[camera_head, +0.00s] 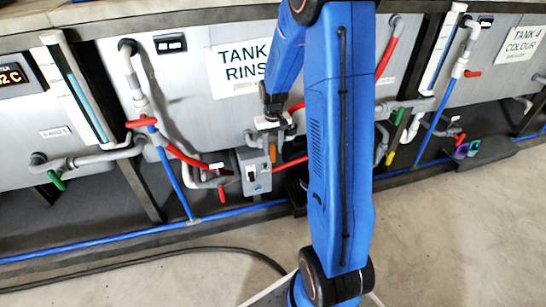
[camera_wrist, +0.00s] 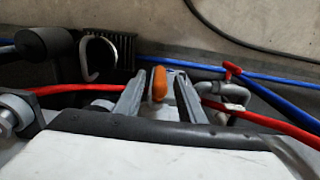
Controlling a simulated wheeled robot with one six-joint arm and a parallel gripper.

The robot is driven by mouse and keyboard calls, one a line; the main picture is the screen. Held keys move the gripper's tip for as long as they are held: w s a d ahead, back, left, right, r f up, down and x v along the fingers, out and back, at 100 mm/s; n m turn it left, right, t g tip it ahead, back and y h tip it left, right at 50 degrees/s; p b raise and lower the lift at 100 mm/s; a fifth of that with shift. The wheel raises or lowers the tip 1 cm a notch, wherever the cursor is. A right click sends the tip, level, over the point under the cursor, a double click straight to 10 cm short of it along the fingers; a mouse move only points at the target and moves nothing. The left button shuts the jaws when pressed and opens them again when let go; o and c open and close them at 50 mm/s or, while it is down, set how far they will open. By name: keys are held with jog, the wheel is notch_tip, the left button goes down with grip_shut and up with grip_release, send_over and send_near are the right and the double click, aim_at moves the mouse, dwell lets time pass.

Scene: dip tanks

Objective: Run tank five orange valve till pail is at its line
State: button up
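An orange valve handle (camera_head: 272,152) hangs at the side of a grey box under the tank marked RINSE (camera_head: 236,68); my arm hides that tank's number. In the wrist view the orange handle (camera_wrist: 159,84) stands between the two fingers of my gripper (camera_wrist: 159,98), with gaps on both sides. My gripper (camera_head: 271,118) is open, just above the handle in the head view, and points down. No sign reading tank five shows. I cannot make out a pail or its line; a dark rounded object (camera_wrist: 45,45) at upper left in the wrist view is unclear.
A grey switch box (camera_head: 252,172) is beside the orange handle. Red pipes (camera_wrist: 265,120) and a red-handled valve (camera_wrist: 232,70) are close to my gripper. Blue pipes (camera_head: 120,240) run low along the tanks. Tank 4 (camera_head: 520,45) is at right. A dark hose (camera_head: 235,249) lies on the open floor.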

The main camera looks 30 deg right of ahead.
aim_at(273, 156)
jog(key=shift+f, duration=2.45)
jog(key=shift+c, duration=0.6)
grip_shut()
